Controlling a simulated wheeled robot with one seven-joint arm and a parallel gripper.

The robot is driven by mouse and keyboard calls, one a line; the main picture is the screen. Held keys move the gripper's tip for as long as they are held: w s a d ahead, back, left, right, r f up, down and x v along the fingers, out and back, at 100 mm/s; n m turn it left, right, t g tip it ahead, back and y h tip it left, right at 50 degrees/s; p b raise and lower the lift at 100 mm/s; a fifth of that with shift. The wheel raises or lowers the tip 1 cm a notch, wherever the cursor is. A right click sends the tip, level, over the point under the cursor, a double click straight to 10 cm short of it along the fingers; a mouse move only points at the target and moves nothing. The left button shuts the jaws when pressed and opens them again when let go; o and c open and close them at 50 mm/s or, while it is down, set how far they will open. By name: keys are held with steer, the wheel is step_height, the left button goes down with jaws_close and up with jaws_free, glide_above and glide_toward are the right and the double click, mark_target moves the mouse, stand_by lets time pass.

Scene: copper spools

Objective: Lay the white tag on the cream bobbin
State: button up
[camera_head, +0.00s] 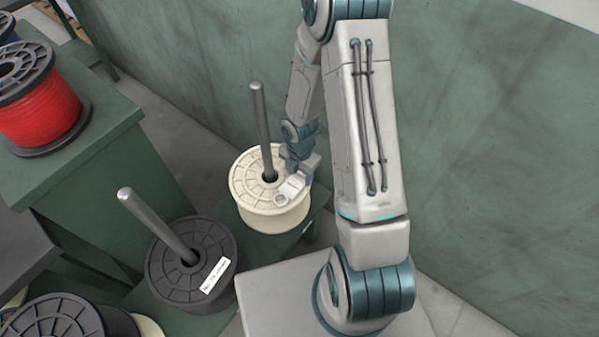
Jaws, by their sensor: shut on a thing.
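The cream bobbin (246,187) stands upright on a green surface, with a grey rod rising from its centre. My gripper (282,200) is low over the right part of its top flange. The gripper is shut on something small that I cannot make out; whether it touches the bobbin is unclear. A white tag (215,275) with dark print lies tilted on the top flange of a black bobbin (170,275), to the front left of the cream one. My wrist hides part of the cream bobbin's right side.
A grey rod (150,220) rises slanting from the black bobbin. A red spool (42,110) stands on a green cabinet (85,150) at the left. More dark spools (55,320) are at the lower left. A green wall (480,150) stands to the right.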

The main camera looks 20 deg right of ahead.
steer(key=shift+f, duration=0.25)
steer(key=o, duration=0.9)
steer(key=shift+r, duration=0.1)
steer(key=shift+o, duration=0.2)
step_height(320, 180, up, 19)
steer(key=s+d+m+h+p, duration=0.1)
steer(key=s+m+p, duration=0.15)
steer(key=m, duration=0.35)
steer(key=s+a+r+m+t+y, duration=0.1)
steer(key=s+r+m+t, duration=0.1)
steer(key=s+r+m, duration=0.9)
step_height(320, 180, up, 4)
steer(key=m, duration=0.8)
steer(key=shift+s+a+p, duration=0.2)
steer(key=shift+a+p, duration=0.05)
steer(key=shift+p, duration=0.15)
